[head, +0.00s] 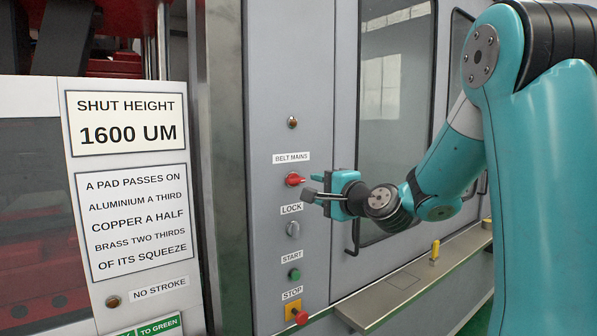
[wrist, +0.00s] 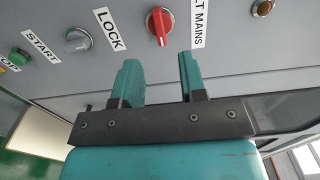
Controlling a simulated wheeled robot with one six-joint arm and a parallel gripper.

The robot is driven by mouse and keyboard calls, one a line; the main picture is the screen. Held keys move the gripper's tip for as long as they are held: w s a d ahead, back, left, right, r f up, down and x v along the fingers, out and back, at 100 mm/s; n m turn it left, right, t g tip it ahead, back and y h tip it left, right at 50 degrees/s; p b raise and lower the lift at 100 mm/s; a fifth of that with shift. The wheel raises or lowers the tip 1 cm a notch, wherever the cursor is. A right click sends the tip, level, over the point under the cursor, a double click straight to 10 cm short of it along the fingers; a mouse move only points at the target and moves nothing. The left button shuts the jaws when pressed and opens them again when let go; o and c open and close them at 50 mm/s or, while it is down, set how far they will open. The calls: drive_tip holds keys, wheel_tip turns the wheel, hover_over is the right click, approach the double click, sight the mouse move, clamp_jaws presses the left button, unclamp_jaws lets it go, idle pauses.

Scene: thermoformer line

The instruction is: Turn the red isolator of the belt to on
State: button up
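The red isolator (head: 294,179) is a small red rotary knob on the grey panel, under the label BELT MAINS (head: 291,157). In the wrist view the red knob (wrist: 160,24) sits beyond my fingers, with its white-marked handle pointing down in that picture, toward the gap between them. My gripper (head: 312,194) is in front of the panel, just right of and below the knob. In the wrist view my gripper (wrist: 158,80) has its two teal fingers apart, with nothing between them. The fingertips look short of the knob.
Below the isolator are the grey LOCK knob (head: 293,229), the green START button (head: 294,274) and the red STOP button (head: 300,316). A brass-coloured round fitting (head: 292,122) is above. A dark door handle (head: 352,240) and a ledge (head: 405,280) lie to the right.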

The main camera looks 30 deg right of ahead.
sight(298, 181)
drive_tip(key=w+p, duration=0.1)
drive_tip(key=w, duration=0.2)
drive_tip(key=w+p, duration=0.2)
drive_tip(key=w, duration=0.1)
drive_tip(key=shift+w+a+r, duration=0.15)
drive_tip(key=shift+w, duration=1.05)
drive_tip(key=shift+c, duration=0.4)
clamp_jaws()
